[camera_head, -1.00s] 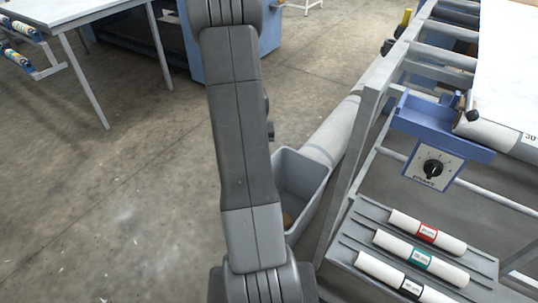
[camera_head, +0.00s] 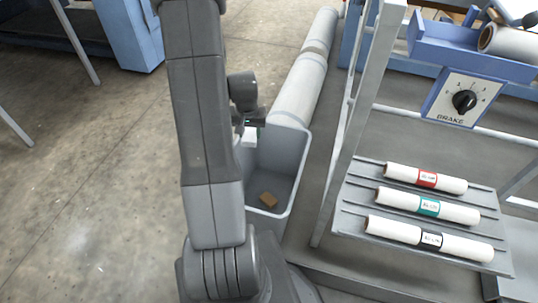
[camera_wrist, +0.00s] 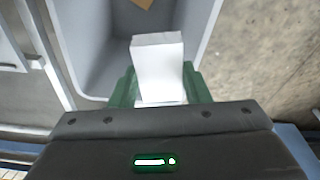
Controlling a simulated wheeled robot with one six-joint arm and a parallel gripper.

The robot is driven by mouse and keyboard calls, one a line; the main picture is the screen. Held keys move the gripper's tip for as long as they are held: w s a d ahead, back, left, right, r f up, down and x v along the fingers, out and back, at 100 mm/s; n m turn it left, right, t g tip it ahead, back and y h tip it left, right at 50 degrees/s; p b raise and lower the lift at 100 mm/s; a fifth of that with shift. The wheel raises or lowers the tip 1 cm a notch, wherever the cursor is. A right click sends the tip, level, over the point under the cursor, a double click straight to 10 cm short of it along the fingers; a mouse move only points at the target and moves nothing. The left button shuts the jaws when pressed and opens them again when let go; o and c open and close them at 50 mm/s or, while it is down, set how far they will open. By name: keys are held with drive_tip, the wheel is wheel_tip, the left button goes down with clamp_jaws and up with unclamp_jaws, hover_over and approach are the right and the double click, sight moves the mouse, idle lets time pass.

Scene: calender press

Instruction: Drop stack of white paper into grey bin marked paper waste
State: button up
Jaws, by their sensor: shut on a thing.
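The stack of white paper (camera_wrist: 158,66) is held between the green fingers of my gripper (camera_wrist: 160,88) in the wrist view. The grey bin (camera_wrist: 203,48) lies below and beyond the paper there, and the stack shows against its open inside. In the head view the grey bin (camera_head: 295,152) stands on the floor just right of my arm. My gripper (camera_head: 250,132) shows there partly, at the bin's left far side, mostly hidden by my arm. The bin's marking does not show.
A brown block (camera_head: 268,199) lies inside the bin. Long grey-white rolls (camera_head: 303,75) lie on the floor behind it. To the right stand a metal frame (camera_head: 357,120), a blue brake box (camera_head: 463,98) and a rack (camera_head: 352,207) with three white rolls. Open concrete floor lies left.

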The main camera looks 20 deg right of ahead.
drive_tip(key=s+d+f+m+b, duration=0.1)
drive_tip(key=d+f+b, duration=0.1)
drive_tip(key=f, duration=0.4)
drive_tip(key=s+d+f+b, duration=0.2)
drive_tip(key=d+f+b, duration=0.1)
drive_tip(key=f+b, duration=0.2)
drive_tip(key=shift+d+f+m+b, duration=0.3)
drive_tip(key=shift+d+f+m, duration=0.05)
drive_tip(key=shift+m, duration=0.05)
drive_tip(key=shift+s, duration=0.1)
drive_tip(key=o, duration=1)
drive_tip(key=shift+o, duration=0.2)
wheel_tip(320, 180, up, 14)
drive_tip(key=s+a+p, duration=0.1)
drive_tip(key=p, duration=0.2)
drive_tip(key=shift+s+f, duration=0.15)
drive_tip(key=shift+s, duration=0.2)
